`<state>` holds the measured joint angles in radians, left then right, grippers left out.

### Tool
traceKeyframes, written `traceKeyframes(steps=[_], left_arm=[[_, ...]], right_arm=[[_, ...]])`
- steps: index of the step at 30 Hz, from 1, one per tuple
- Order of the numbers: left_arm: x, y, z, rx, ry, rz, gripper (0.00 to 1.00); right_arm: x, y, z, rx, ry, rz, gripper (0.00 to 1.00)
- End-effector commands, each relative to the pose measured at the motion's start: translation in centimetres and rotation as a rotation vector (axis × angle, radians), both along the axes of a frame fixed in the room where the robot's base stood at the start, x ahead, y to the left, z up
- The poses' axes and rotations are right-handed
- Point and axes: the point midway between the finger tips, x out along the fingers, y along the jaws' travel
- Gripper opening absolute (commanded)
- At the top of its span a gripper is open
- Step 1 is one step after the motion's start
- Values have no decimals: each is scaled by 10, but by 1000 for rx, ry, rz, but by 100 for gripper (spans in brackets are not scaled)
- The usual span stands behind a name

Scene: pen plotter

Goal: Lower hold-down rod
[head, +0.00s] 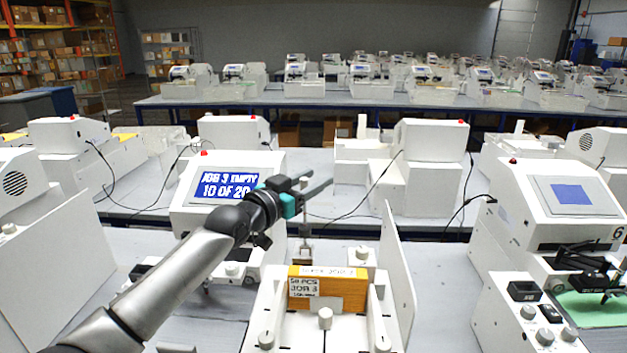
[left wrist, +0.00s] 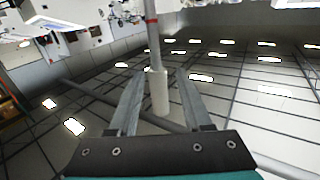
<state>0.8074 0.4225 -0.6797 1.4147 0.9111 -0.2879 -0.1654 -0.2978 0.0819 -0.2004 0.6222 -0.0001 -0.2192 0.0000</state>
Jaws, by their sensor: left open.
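My left gripper (head: 320,186) reaches in from the left, above the feeder of the middle machine, its fingers pointing right. In the left wrist view its two open fingers (left wrist: 158,100) are spread to either side of a grey rod with a red band and a pale cylindrical end (left wrist: 160,92). I cannot tell whether they touch it. The orange-edged card stack (head: 345,288) stands in the feeder, labelled JOB 3. My right gripper is not in view.
The machine's screen (head: 222,187) reads JOB 3 EMPTY, 10 OF 20. A white upright side panel (head: 394,262) stands right of the stack. Another machine (head: 560,215) with a green card (head: 595,308) stands at right. Cables lie on the table behind.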

Motion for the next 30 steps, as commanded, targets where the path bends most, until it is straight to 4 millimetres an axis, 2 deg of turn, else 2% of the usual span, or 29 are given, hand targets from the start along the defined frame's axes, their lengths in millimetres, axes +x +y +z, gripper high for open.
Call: traceKeyframes(steps=[11,24,30], left_arm=[[3,-2,0,-1,-1,1,50],[3,-2,0,0,0,1,1],[3,-2,0,0,0,1,0]], right_arm=[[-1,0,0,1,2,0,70],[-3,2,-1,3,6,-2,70],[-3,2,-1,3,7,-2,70]])
